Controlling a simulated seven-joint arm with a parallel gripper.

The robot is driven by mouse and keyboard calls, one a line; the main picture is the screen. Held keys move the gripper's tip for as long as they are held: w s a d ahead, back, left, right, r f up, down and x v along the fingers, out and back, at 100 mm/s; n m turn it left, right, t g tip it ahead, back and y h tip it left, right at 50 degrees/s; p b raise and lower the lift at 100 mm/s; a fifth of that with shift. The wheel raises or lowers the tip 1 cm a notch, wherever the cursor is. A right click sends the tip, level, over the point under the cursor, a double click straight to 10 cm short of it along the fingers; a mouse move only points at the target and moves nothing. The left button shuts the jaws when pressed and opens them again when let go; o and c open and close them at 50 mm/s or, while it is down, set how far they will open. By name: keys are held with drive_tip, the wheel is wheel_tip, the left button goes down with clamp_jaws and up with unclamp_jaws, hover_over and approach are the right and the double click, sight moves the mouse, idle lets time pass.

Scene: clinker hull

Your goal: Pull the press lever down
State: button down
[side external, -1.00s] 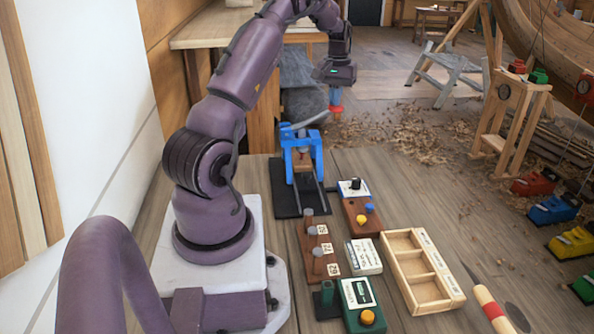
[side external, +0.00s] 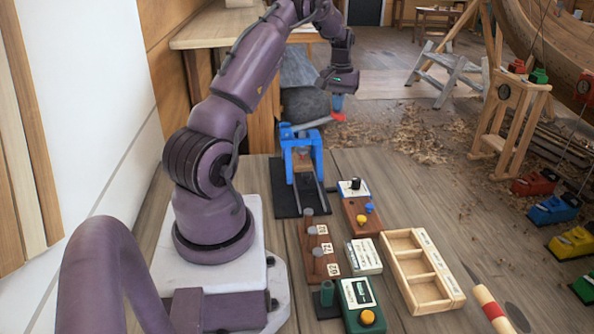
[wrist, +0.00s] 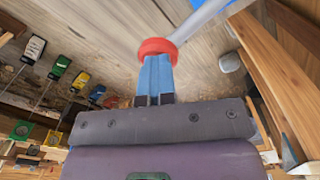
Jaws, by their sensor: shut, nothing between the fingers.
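The press (side external: 301,139) is a blue frame on a dark base near the far edge of the bench. Its grey lever (side external: 313,123) slopes gently up to the right and ends in a red knob (side external: 338,117). My gripper (side external: 337,109) is shut and empty, its blue fingers pointing down directly above the knob and seemingly touching it. In the wrist view the shut blue fingers (wrist: 156,62) reach the red knob (wrist: 157,46), and the lever (wrist: 203,19) runs to the upper right. The exact contact is partly hidden by the fingers.
A wooden divided tray (side external: 422,272), a green box with a yellow knob (side external: 356,294) and a brown block with pegs (side external: 316,250) stand on the bench nearer the camera. The lever's end overhangs the floor past the bench. A step stool (side external: 452,75) is far off.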

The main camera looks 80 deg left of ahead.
sight(338, 116)
drive_tip(key=shift+f, duration=0.5)
drive_tip(key=shift+s+f, duration=0.1)
drive_tip(key=shift+f, duration=1.15)
drive_tip(key=shift+w+f, duration=0.2)
drive_tip(key=shift+s+r, duration=0.3)
drive_tip(key=shift+r, duration=0.55)
drive_tip(key=shift+s+r, duration=0.3)
drive_tip(key=shift+r, duration=0.55)
drive_tip(key=shift+s+r, duration=0.3)
drive_tip(key=shift+r, duration=0.55)
wheel_tip(338, 116, up, 10)
drive_tip(key=s, duration=0.2)
